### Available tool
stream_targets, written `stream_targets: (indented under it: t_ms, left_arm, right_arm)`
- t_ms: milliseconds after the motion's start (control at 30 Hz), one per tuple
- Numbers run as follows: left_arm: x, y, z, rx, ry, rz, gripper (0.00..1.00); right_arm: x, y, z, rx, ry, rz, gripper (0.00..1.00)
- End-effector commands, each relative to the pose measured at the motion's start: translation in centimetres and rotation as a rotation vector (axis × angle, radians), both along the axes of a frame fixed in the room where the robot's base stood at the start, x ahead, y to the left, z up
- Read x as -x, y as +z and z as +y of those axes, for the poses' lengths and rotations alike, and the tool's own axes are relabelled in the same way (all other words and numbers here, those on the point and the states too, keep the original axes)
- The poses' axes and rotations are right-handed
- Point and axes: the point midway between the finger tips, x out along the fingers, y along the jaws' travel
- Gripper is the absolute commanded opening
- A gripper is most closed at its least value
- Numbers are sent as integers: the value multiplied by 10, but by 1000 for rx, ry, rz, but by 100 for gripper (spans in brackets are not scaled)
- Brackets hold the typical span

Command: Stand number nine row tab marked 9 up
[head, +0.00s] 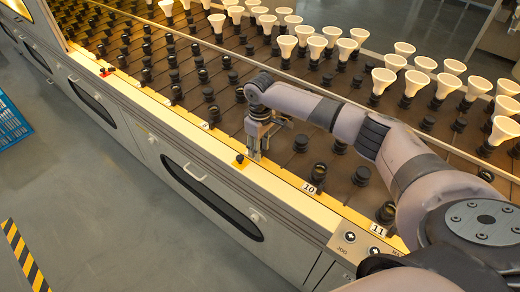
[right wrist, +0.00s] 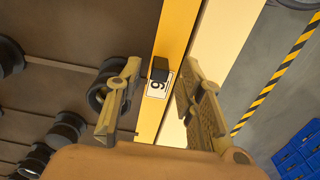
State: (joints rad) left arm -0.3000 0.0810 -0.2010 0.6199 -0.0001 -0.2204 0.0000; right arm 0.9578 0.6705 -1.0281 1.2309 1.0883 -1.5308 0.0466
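The number nine tab shows in the right wrist view as a small dark block (right wrist: 160,68) against a white plate marked 9 (right wrist: 157,85) on the yellow rail. I cannot tell from this angle whether the tab lies flat or stands. My right gripper (right wrist: 160,110) is open, one finger on each side of the plate, with nothing between the fingers. In the head view my right gripper (head: 258,156) points down at the rail and hides the 9 mark. My left gripper is not in view.
Rows of dark sockets (head: 301,143) lie behind the rail, some holding white bulbs (head: 382,80). Plates marked 10 (head: 309,188) and 11 (head: 378,229) sit further right.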

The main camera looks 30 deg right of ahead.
Motion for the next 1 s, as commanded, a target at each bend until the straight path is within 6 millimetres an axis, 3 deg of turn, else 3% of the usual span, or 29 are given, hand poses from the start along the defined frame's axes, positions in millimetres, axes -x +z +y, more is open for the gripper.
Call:
stream_targets:
  t_ms: [400, 900, 1000]
  left_arm:
    - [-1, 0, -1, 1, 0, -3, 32]
    - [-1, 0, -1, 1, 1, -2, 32]
    - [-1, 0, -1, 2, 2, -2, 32]
  right_arm:
    - [0, -9, 0, 1, 0, -1, 35]
    - [0, -9, 0, 1, 0, -1, 2]
    - [0, -9, 0, 1, 0, -1, 0]
